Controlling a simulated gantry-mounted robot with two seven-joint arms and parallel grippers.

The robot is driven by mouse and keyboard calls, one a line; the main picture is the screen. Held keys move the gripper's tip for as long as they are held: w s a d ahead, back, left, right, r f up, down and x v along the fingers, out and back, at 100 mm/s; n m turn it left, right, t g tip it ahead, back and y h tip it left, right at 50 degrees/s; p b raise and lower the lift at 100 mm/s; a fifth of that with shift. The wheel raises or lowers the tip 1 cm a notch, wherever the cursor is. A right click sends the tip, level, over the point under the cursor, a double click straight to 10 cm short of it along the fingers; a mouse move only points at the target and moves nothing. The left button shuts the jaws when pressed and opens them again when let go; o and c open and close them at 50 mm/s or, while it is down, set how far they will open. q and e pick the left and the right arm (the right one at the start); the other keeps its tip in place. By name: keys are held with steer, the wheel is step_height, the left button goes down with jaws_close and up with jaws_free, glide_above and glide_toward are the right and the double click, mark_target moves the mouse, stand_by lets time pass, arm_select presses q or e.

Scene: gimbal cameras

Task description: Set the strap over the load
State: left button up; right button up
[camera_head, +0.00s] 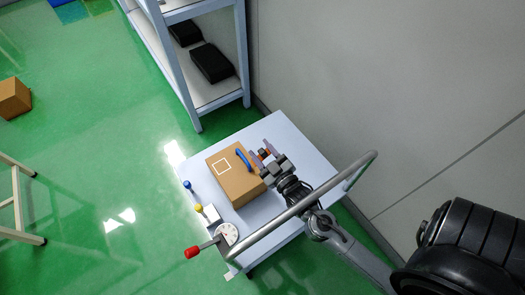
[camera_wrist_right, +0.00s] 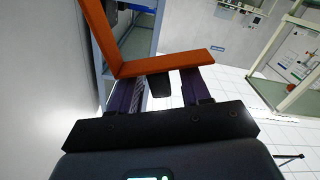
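A cardboard box (camera_head: 238,184) with a white square outline on top lies on the grey cart (camera_head: 298,138). A curved blue piece (camera_head: 243,159) is at the box's right edge. My right gripper (camera_head: 260,152) is just right of the box, above the cart. Its two fingers stand apart, on either side of a small black block (camera_wrist_right: 160,85). An orange angled band (camera_wrist_right: 165,62), likely the strap, crosses in front of the fingers in the right wrist view and hides their tips. In the head view only small orange bits show between the fingers. My left gripper is out of view.
The cart's push bar (camera_head: 310,202) runs beneath or beside my right arm. A dial (camera_head: 227,234), a red-ended lever (camera_head: 193,252) and blue and yellow knobs (camera_head: 198,208) line the cart's front left. A shelf rack (camera_head: 215,98) and the wall stand behind.

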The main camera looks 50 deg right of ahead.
steer(key=p+v, duration=0.1)
steer(key=v, duration=0.6)
steer(key=shift+s, duration=0.3)
steer(key=shift+c, duration=0.2)
